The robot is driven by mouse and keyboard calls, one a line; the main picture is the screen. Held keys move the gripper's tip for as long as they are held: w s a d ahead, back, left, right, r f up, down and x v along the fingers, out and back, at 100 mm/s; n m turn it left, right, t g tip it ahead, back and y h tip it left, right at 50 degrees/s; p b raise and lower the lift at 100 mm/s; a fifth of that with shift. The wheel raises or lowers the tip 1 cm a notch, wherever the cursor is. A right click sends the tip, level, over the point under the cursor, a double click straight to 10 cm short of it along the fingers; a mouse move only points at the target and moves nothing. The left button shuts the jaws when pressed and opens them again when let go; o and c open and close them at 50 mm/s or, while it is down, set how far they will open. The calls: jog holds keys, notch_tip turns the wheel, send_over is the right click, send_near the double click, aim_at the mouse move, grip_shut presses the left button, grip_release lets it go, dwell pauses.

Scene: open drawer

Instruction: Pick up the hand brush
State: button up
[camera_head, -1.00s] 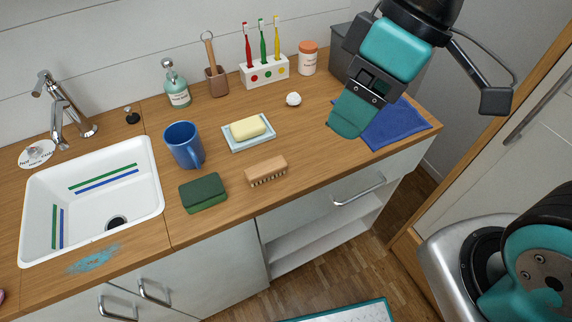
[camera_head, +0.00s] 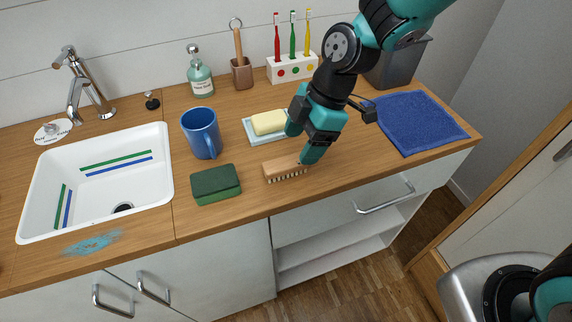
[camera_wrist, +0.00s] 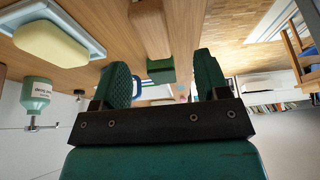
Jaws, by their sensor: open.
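The hand brush (camera_head: 284,167) has a wooden back and pale bristles facing down. In the wrist view, the brush (camera_wrist: 151,28) shows at the top, beyond and between the spread fingertips of my gripper (camera_wrist: 164,75). The jaws are open with nothing between them. In the head view, my gripper hides part of the soap dish's right side.
The green sponge (camera_head: 215,186) lies left of the brush. A blue mug (camera_head: 201,133) and a soap dish (camera_head: 249,136) with yellow soap (camera_head: 268,122) stand behind. The white sink (camera_head: 36,218) is at left. A blue towel (camera_head: 420,122) lies at right. The counter's front edge is close.

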aim_at(289, 161)
jog(key=x, duration=0.4)
jog(key=p+x, duration=0.1)
jog(key=x, duration=0.2)
jog(key=shift+w+f, duration=0.1)
jog(key=shift+w, duration=0.25)
jog(key=c, duration=1.1)
notch_tip(289, 161, up, 20)
jog(key=shift+b, duration=0.3)
jog(key=shift+o, duration=0.9)
